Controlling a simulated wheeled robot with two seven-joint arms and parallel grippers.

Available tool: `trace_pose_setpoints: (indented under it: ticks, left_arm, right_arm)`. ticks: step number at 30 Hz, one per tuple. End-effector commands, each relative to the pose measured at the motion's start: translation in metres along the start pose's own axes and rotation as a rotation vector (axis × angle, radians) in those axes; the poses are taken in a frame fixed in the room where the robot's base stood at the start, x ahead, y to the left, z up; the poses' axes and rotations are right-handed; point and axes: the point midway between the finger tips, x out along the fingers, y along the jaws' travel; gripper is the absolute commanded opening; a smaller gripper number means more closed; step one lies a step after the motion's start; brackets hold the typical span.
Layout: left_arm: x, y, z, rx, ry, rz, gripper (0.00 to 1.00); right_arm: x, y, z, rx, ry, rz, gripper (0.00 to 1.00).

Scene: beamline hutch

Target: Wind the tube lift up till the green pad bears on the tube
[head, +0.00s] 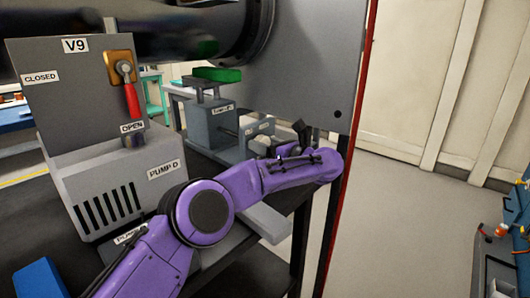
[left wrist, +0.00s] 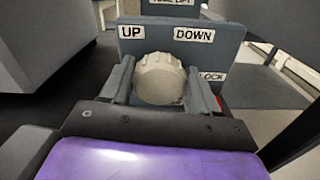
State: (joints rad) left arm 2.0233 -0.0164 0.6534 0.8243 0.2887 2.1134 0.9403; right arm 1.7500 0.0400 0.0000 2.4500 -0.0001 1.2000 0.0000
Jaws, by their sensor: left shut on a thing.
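The green pad (head: 218,74) sits on top of the grey tube lift (head: 208,125), just below the dark tube (head: 190,40). From this angle I cannot tell whether the pad touches the tube. In the left wrist view, the lift's pale ribbed knob (left wrist: 160,78) stands in front of a grey panel (left wrist: 215,50) marked UP on the left and DOWN on the right. My left gripper (left wrist: 160,92) is shut on the knob, one finger on each side. In the head view the knob is hidden behind my purple left arm and gripper (head: 300,135). My right gripper is not in view.
A grey box marked V9 (head: 60,105) with a red handle (head: 132,100) and a pump housing marked PUMP D (head: 110,190) stand left of the lift. A large grey panel (head: 310,60) and a red-edged post (head: 350,150) stand right. Open floor (head: 410,220) lies beyond.

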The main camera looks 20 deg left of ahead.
Motion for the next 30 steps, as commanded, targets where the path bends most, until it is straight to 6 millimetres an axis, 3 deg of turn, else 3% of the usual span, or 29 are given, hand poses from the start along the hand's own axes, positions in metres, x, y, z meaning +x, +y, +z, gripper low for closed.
trace_pose_setpoints:
  ticks: [15,16,18,26,30]
  left_arm:
    - [0.0,0.0,0.001,-0.026,0.0,-0.001,0.3]
    - [0.0,0.0,0.001,-0.026,0.0,-0.001,0.64]
    - [0.0,0.0,0.001,-0.026,0.0,-0.001,0.82]
    - [0.0,0.0,0.001,-0.025,0.0,-0.001,0.82]
    - [-0.015,-0.001,0.002,-0.025,-0.001,-0.003,0.82]
  right_arm:
    - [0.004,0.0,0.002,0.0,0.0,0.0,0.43]
    - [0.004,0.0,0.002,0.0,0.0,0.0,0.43]
    - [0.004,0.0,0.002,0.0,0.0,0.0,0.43]
    - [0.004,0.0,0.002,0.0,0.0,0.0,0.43]
    - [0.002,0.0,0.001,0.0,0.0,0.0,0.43]
